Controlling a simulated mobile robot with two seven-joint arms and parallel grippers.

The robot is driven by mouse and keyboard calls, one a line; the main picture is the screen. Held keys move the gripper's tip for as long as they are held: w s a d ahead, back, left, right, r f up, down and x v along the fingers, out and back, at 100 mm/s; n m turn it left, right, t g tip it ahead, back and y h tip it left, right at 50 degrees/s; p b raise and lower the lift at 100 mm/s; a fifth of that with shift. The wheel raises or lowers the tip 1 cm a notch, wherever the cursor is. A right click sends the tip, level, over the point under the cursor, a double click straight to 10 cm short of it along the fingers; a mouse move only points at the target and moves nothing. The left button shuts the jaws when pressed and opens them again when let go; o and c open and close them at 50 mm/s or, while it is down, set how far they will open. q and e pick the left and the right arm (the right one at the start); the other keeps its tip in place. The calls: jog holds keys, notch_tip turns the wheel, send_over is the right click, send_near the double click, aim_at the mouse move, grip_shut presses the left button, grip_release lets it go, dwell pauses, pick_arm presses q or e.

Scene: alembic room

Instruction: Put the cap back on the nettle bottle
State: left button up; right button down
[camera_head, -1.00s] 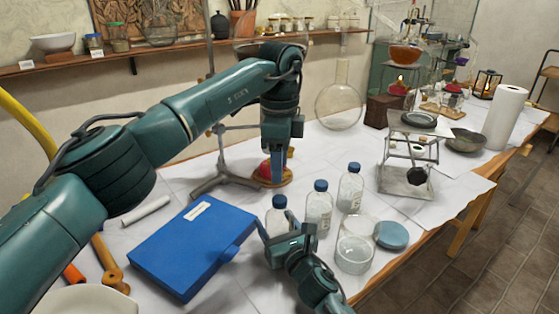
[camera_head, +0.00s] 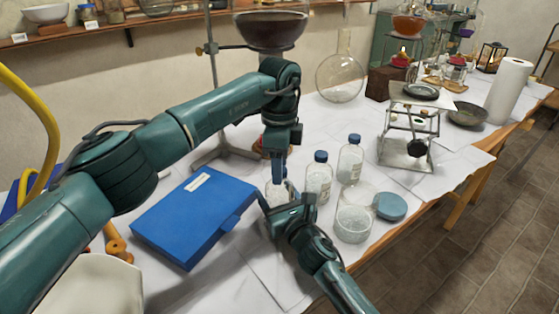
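Three clear bottles with pale contents stand on the papered table. I cannot read their labels, so I cannot tell which is nettle. The middle bottle (camera_head: 318,180) and the right bottle (camera_head: 350,162) wear blue caps. The left bottle (camera_head: 277,191) is partly hidden by both grippers, and its cap is not clearly visible. My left gripper (camera_head: 281,174) points down right over the top of the left bottle. Its fingertips look close together, but what lies between them is hidden. My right gripper (camera_head: 279,203) is low at the front of that bottle; whether it grips it is unclear.
A blue case (camera_head: 193,217) lies left of the bottles. A stand with a large bowl (camera_head: 270,28) rises behind. A lab jack (camera_head: 408,145) stands farther right.

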pick_arm(q)
jog(key=c, duration=1)
jog(key=m, duration=0.9)
jog(key=shift+m, duration=0.3)
jog(key=m, duration=2.6)
jog(key=shift+f, duration=0.1)
jog(key=m, duration=1.1)
jog(key=shift+m, duration=0.4)
jog(key=o, duration=1.2)
jog(key=shift+c, duration=0.2)
notch_tip(320, 180, up, 12)
